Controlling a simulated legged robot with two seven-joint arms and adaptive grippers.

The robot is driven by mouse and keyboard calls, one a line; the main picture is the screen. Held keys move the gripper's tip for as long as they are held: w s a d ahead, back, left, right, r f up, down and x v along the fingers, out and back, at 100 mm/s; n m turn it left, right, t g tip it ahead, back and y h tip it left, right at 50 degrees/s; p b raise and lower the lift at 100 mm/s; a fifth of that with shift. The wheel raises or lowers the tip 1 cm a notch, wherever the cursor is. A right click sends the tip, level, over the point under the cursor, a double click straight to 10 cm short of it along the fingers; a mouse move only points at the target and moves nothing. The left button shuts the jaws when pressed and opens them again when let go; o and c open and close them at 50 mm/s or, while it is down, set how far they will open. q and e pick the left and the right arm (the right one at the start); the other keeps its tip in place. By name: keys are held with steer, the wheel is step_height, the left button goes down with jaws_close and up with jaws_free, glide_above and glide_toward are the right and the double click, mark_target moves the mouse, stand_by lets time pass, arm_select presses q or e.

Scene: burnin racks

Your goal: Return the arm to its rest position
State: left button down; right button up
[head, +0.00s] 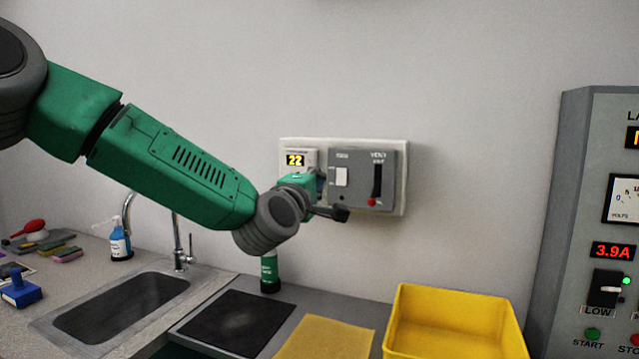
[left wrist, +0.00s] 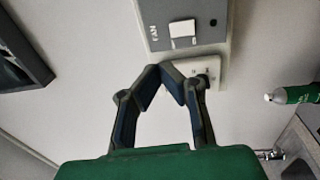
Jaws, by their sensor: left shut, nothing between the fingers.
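My left arm, green with grey joints, reaches in from the left in the head view. Its left gripper (head: 338,213) is in front of the wall panel (head: 403,150), at the panel's lower left part. In the left wrist view the gripper (left wrist: 161,70) has its dark fingers closed together at the tips with nothing between them. My right gripper is not in view.
Below are a sink (head: 120,305), a green bottle (head: 269,272), a dark plate (head: 235,323), a yellow mat (head: 325,340) and a yellow bin (head: 460,342). A grey cabinet (head: 575,200) stands at right.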

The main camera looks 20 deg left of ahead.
arm_select(q)
steer(key=shift+s+r, duration=0.1)
steer(key=s+d+f+m+g+h+b, duration=0.1)
steer(key=s+f+m+g, duration=0.3)
steer(key=f, duration=0.9)
steer(key=s+d+f+m+g+b, duration=0.15)
steer(key=s+f, duration=0.35)
steer(key=f, duration=0.8)
steer(key=s+f+m+g+h+b, duration=0.1)
steer(key=s+f+m+g, duration=0.3)
steer(key=f, duration=0.9)
steer(key=s+a+f+m+g+y+b, duration=0.15)
steer(key=s+f+m+g, duration=0.25)
steer(key=s+f, duration=0.95)
steer(key=s+a+f+m+g, duration=0.2)
steer(key=s+a+f, duration=0.1)
steer(key=s, duration=0.7)
steer(key=s+a+f+m+g+y+b, duration=0.1)
steer(key=s+a+f+m+g, duration=0.1)
steer(key=s, duration=0.9)
step_height(320, 180, down, 2)
steer(key=shift+s+a+f+m+g, duration=0.15)
steer(key=shift+s+a+m+g, duration=0.15)
steer(key=shift+a+g, duration=0.35)
